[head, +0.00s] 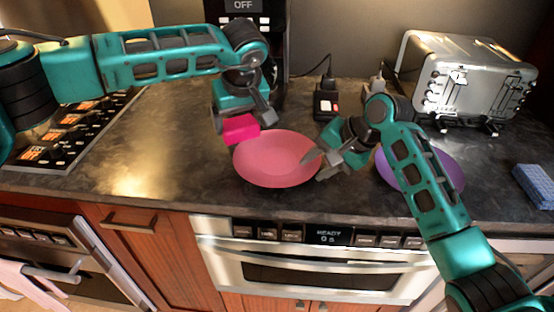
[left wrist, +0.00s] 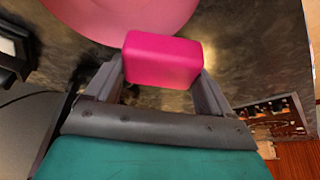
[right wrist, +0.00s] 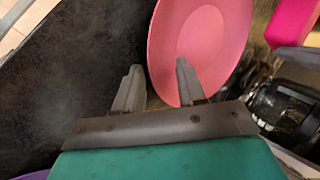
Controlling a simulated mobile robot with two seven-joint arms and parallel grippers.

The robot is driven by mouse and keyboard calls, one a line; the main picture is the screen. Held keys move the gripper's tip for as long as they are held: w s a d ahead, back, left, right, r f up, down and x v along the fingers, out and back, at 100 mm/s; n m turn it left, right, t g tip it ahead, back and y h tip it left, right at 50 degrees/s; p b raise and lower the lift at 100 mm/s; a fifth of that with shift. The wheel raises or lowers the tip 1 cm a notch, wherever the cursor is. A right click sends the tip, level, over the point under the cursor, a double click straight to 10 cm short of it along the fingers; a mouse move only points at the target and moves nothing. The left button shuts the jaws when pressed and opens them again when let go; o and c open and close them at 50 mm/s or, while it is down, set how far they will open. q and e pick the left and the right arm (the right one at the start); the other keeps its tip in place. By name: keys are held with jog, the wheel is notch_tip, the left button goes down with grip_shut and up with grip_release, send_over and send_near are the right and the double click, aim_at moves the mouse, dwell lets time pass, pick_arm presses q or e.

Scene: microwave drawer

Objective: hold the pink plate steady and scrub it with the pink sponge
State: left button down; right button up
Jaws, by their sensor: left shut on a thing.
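The pink plate (head: 275,160) lies on the dark counter near its front edge. My left gripper (head: 238,120) is shut on the bright pink sponge (head: 240,130), which is at the plate's upper left rim in the head view. The sponge (left wrist: 162,60) sits between both fingers in the left wrist view, with part of the plate (left wrist: 120,15) behind it. My right gripper (head: 318,165) is at the plate's right rim. In the right wrist view its fingers (right wrist: 158,90) stand apart, one over the plate (right wrist: 195,45) and one outside its edge. Contact with the rim cannot be told.
A purple plate (head: 440,168) lies partly behind my right arm. A blue sponge (head: 536,185) is at the far right. A silver toaster (head: 465,80) and a black coffee machine (head: 268,30) stand at the back. A stovetop (head: 70,135) is left; the counter between it and the plate is clear.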

jog(key=v, duration=1.2)
pick_arm(q)
jog(key=shift+d, duration=0.1)
pick_arm(e)
jog(key=shift+d, duration=0.1)
